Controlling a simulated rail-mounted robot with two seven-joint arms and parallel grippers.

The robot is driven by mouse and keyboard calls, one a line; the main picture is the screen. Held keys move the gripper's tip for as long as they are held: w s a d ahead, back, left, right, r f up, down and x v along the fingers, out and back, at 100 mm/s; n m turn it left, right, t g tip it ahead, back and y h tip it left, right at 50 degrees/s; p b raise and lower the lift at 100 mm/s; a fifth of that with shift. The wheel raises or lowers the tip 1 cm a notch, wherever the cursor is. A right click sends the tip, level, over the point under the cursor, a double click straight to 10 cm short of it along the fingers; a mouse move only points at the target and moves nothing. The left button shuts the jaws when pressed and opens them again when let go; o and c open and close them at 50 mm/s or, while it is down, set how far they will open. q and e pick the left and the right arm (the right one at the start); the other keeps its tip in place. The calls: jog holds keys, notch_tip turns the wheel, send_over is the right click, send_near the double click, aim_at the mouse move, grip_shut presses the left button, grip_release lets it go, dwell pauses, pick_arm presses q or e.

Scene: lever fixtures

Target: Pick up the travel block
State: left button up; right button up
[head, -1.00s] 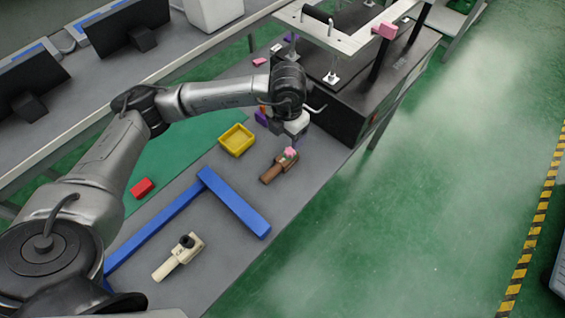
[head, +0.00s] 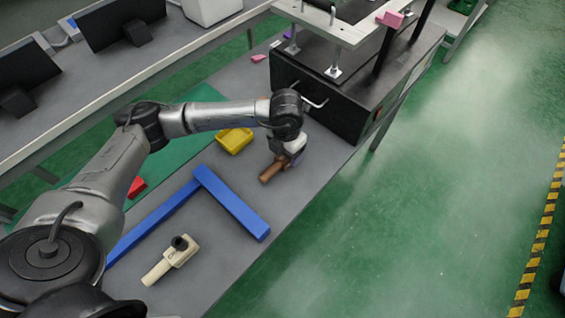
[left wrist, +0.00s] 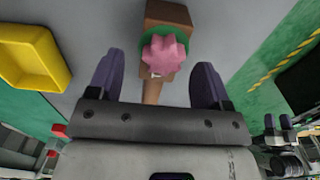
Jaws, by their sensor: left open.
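No block is marked as the travel block, so I cannot tell which one it is. A red block (head: 137,187) lies at the left by the green mat, partly behind my arm. My left gripper (head: 294,160) is low over the brown lever fixture (head: 271,172). In the left wrist view, the open fingers (left wrist: 158,85) stand either side of the brown fixture (left wrist: 168,14). Its pink star-shaped knob (left wrist: 165,52) on a green collar is just ahead of them, and contact is not clear.
A yellow tray (head: 222,143) stands left of the gripper. A blue L-shaped bar (head: 235,208) and a cream lever fixture (head: 170,262) lie nearer. A black box (head: 320,105) under a metal frame (head: 345,38) stands behind. A small pink piece (head: 258,58) lies farther back.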

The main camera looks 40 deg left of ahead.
pick_arm(q)
notch_tip(320, 180, down, 3)
jog(key=shift+s+r+b, duration=0.1)
jog(key=shift+r+b, duration=0.05)
jog(key=shift+b, duration=0.2)
jog(key=shift+r, duration=0.1)
jog(key=c, duration=1.1)
